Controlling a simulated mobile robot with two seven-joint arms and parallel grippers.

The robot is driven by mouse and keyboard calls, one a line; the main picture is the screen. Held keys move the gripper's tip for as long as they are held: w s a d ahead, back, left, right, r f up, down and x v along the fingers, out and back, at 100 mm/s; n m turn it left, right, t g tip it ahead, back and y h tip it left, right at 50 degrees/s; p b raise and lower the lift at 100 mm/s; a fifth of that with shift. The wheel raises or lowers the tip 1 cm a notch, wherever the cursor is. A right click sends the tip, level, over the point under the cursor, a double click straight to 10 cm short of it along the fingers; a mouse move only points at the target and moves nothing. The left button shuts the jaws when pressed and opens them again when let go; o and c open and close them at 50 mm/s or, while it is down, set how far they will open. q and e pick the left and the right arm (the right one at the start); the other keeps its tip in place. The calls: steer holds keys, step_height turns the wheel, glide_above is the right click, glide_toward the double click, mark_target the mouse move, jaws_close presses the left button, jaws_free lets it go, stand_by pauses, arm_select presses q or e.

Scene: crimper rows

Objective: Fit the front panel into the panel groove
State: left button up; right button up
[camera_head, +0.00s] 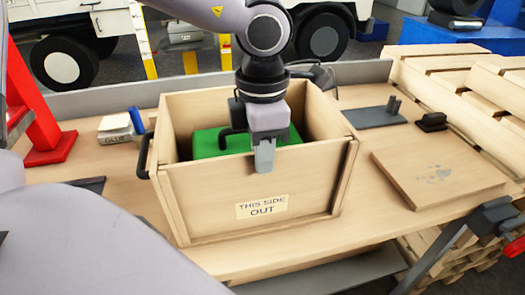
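The wooden front panel (222,193), with its label "THIS SIDE OUT", stands upright at the near side of the wooden crate (204,103). Its lower edge is close to the crate's front bottom edge. I cannot tell whether it is fully down in the panel groove, which is hidden. My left gripper (264,155) points down at the middle of the panel's top edge. One finger lies against the panel's outer face and the other is hidden behind it; the gripper looks shut on the panel. My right gripper is not in view.
A green case (208,143) sits inside the crate. A flat wooden board (438,178) lies right of it, with a grey plate (374,116) behind. A red-handled clamp (495,216) is at the bench's right edge.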

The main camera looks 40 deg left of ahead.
arm_select(q)
steer(key=o, duration=0.4)
steer(key=shift+c, duration=0.2)
steer(key=shift+r, duration=0.1)
step_height(320, 180, up, 12)
stand_by(0.6)
